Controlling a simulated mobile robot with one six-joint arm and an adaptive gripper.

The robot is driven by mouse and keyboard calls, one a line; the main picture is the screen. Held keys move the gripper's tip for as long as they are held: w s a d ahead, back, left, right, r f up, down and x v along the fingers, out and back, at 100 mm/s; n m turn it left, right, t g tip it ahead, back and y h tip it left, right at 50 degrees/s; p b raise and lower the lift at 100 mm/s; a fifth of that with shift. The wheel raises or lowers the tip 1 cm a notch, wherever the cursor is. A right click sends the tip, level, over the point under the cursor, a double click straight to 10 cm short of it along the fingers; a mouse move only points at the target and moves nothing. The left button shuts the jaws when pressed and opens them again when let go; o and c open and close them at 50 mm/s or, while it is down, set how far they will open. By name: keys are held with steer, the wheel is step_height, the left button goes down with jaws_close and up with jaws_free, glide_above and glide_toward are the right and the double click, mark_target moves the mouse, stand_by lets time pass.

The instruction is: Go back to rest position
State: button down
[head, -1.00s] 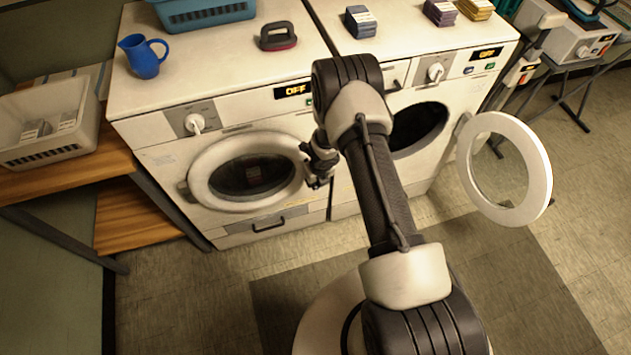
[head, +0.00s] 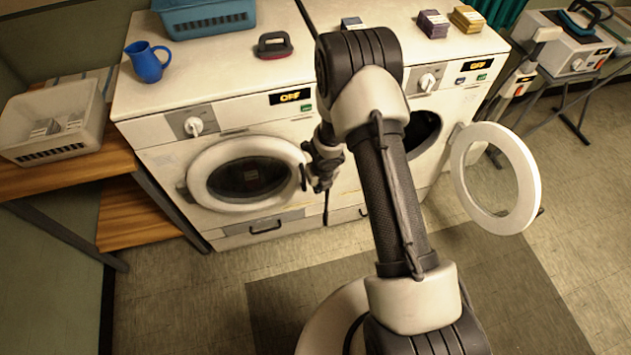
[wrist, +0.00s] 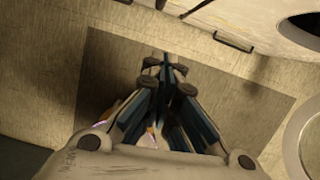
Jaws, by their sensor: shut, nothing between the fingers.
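My gripper (head: 322,182) hangs in front of the gap between the two washing machines in the head view, its fingers by the right edge of the left machine's closed round door (head: 250,177). In the wrist view my gripper (wrist: 165,65) points down over the dark floor mat, its fingers together and empty. The right machine's round door (head: 497,178) stands wide open to the right of my arm. Its dark drum opening (head: 424,130) is partly hidden behind my arm.
A blue jug (head: 147,62), a dark brush (head: 274,45), a blue basket (head: 205,16) and stacked packs (head: 467,19) stand on the machine tops. A white basket (head: 52,125) sits on the wooden shelf at left. The dark mat (head: 285,300) and floor show free room.

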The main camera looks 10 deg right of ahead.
steer(key=shift+s+r, duration=0.1)
steer(key=w+d+r+m+t+h, duration=0.1)
steer(key=d+r+m, duration=0.15)
steer(key=r, duration=0.25)
steer(key=w+d+r+m, duration=0.1)
steer(key=r+m, duration=0.2)
steer(key=r, duration=0.3)
steer(key=w+d+r+m+t+h, duration=0.1)
steer(key=w+r+m, duration=0.1)
steer(key=r, duration=0.3)
steer(key=s+d+r+m+h, duration=0.1)
steer(key=s+d+r+m, duration=0.1)
steer(key=r+m, duration=0.35)
steer(key=s+d+r+m+h, duration=0.1)
steer(key=s+r+m, duration=0.2)
steer(key=r, duration=0.5)
steer(key=s+r+m, duration=0.6)
steer(key=r, duration=0.1)
steer(key=s+a+r+m+y, duration=0.1)
steer(key=s+a+r+m, duration=0.1)
steer(key=s+m, duration=0.5)
steer(key=s+a+r+m+y, duration=0.2)
steer(key=s+a+m, duration=0.3)
steer(key=s, duration=0.9)
steer(key=r+m, duration=0.1)
steer(key=m, duration=0.2)
steer(key=shift+s+a+r+y, duration=0.15)
steer(key=shift+s+r+y, duration=0.05)
steer(key=shift+r+y, duration=0.15)
